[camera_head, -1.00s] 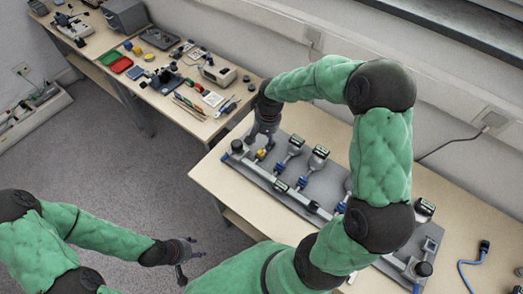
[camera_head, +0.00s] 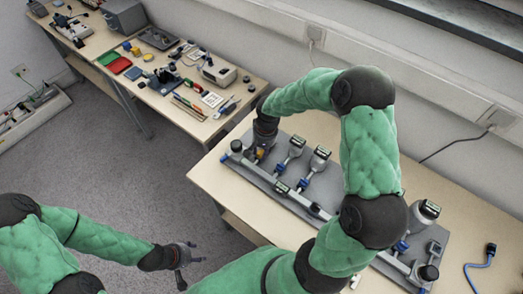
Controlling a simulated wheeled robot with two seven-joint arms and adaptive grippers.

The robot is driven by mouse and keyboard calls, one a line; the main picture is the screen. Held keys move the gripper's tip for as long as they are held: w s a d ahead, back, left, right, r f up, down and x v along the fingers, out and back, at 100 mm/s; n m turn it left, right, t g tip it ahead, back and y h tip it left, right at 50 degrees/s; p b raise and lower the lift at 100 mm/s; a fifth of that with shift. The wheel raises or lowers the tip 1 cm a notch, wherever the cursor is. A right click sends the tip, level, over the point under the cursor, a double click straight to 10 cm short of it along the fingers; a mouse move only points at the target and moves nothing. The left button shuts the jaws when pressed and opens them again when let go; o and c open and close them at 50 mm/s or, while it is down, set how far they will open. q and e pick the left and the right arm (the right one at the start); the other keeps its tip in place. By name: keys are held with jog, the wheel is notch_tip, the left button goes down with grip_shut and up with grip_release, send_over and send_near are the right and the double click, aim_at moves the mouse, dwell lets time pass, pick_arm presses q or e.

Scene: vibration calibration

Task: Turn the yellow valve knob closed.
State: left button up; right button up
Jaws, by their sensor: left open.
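The yellow valve knob (camera_head: 259,154) is a small yellow patch at the left end of the pipe rig (camera_head: 318,212), mostly hidden by my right gripper (camera_head: 262,152). The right gripper points down at the knob from above. Whether its fingers touch the knob or how far they are apart cannot be made out. My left gripper (camera_head: 190,268) is open and empty, over the floor left of the table.
The rig has several gauges, such as one (camera_head: 319,158) close right of my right gripper. My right arm hides part of the rig. A blue-ended cable (camera_head: 481,264) lies at the right. A second table (camera_head: 205,128) holds tools.

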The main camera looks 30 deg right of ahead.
grip_shut()
jog(key=n+p, duration=0.2)
jog(key=n, duration=0.1)
jog(key=shift+n+p, duration=0.3)
jog(key=n+p, duration=0.2)
jog(key=n, duration=0.2)
jog(key=shift+n+g+p, duration=0.3)
jog(key=shift+g+p, duration=0.05)
jog(key=shift+g, duration=0.05)
jog(key=n+p, duration=0.2)
jog(key=n, duration=0.3)
jog(key=shift+g+p, duration=0.3)
jog(key=shift+f+n+p, duration=0.1)
jog(key=shift+n+p, duration=0.75)
jog(key=shift+n, duration=1.55)
